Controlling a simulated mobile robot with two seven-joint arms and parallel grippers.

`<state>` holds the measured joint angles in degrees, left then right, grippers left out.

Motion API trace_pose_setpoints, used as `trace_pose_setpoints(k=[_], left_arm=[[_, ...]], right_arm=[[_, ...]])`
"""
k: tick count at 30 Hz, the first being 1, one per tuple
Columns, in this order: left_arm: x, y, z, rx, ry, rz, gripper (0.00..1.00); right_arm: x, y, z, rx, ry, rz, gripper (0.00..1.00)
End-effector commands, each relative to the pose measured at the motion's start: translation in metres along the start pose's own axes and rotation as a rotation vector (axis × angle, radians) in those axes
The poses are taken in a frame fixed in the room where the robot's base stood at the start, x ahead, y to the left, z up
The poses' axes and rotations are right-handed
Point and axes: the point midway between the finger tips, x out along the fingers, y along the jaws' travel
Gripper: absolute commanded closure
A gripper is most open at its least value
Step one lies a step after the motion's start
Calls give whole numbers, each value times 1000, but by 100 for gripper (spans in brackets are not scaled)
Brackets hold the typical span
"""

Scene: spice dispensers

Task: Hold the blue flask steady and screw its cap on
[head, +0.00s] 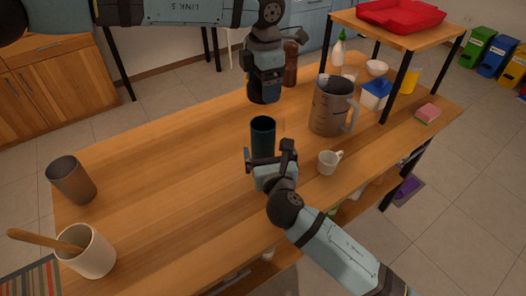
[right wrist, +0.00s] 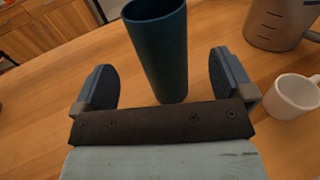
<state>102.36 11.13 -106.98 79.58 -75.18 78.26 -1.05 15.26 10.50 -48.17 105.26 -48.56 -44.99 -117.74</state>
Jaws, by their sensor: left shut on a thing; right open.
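The blue flask (head: 263,136) stands upright and uncapped on the wooden table. In the right wrist view the flask (right wrist: 160,50) stands between my right gripper's fingers, with a gap on either side. My right gripper (head: 270,158) is open at the near side of the flask, and it also shows in the right wrist view (right wrist: 165,85). My left gripper (head: 264,92) points down above the flask, apart from it. It is shut on a small dark thing, seemingly the cap, which the fingers mostly hide.
A grey jug (head: 328,108) and a white cup (head: 329,162) stand right of the flask. A brown bottle (head: 290,65) stands behind. A brown cup (head: 70,180) and a white pot (head: 92,254) with a wooden utensil are at the left. The table between is clear.

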Motion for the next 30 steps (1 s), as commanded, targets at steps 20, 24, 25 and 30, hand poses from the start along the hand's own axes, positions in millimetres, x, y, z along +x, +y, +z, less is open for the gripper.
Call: trace_pose_setpoints(k=[20, 24, 25, 30], left_arm=[[0, 0, 0, 0, 0, 0, 47], [0, 0, 0, 0, 0, 0, 47], [0, 0, 0, 0, 0, 0, 47], [0, 0, 0, 0, 0, 0, 47]], right_arm=[[58, 0, 0, 1, 0, 1, 0], [58, 0, 0, 1, 0, 1, 10], [58, 0, 0, 1, 0, 1, 17], [58, 0, 0, 1, 1, 1, 56]])
